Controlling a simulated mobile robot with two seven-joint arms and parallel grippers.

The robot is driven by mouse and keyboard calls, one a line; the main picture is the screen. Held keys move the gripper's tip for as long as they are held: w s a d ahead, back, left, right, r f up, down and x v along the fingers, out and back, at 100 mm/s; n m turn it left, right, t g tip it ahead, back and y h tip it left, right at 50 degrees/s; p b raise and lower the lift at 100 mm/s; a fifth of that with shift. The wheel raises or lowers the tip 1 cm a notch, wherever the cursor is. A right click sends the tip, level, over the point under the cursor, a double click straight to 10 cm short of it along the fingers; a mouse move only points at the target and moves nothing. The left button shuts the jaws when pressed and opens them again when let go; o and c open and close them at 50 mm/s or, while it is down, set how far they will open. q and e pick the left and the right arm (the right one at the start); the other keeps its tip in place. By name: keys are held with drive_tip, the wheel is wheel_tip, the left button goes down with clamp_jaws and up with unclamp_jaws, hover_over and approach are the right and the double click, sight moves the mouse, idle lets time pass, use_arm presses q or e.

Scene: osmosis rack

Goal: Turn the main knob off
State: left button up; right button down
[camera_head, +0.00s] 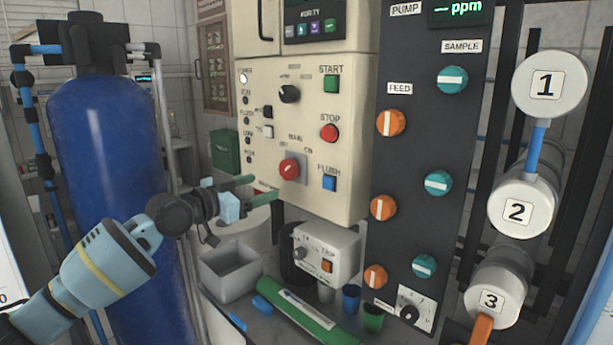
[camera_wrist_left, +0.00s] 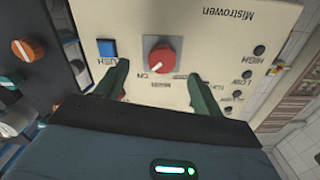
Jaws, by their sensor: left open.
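The main knob is a red rotary knob (camera_head: 289,169) on a grey plate, low on the cream control panel (camera_head: 355,130). In the left wrist view the red knob (camera_wrist_left: 162,58) appears upside down, with MAIN and ON lettering by it. My left gripper (camera_head: 252,189) is just left of and below the knob in the head view. Its two green fingers (camera_wrist_left: 158,80) are spread, one to each side of the knob in the wrist picture, and nothing is between them. I cannot tell how far the tips are from the panel. My right gripper is not in view.
A green START button (camera_head: 331,84), red STOP button (camera_head: 330,132) and blue FLUSH button (camera_head: 329,183) sit right of the knob. A small TRIP box (camera_head: 327,254) is below. A blue tank (camera_head: 112,150) stands left; a grey bin (camera_head: 230,270) is under the panel.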

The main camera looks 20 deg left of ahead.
sight(285, 170)
use_arm(q)
drive_tip(key=shift+w+a+r, duration=0.15)
drive_tip(key=shift+w+r, duration=0.05)
drive_tip(key=shift+r, duration=0.8)
drive_tip(key=shift+x, duration=3.9)
drive_tip(key=shift+c, duration=0.2)
drive_tip(key=c, duration=0.9)
drive_tip(key=shift+c, duration=0.2)
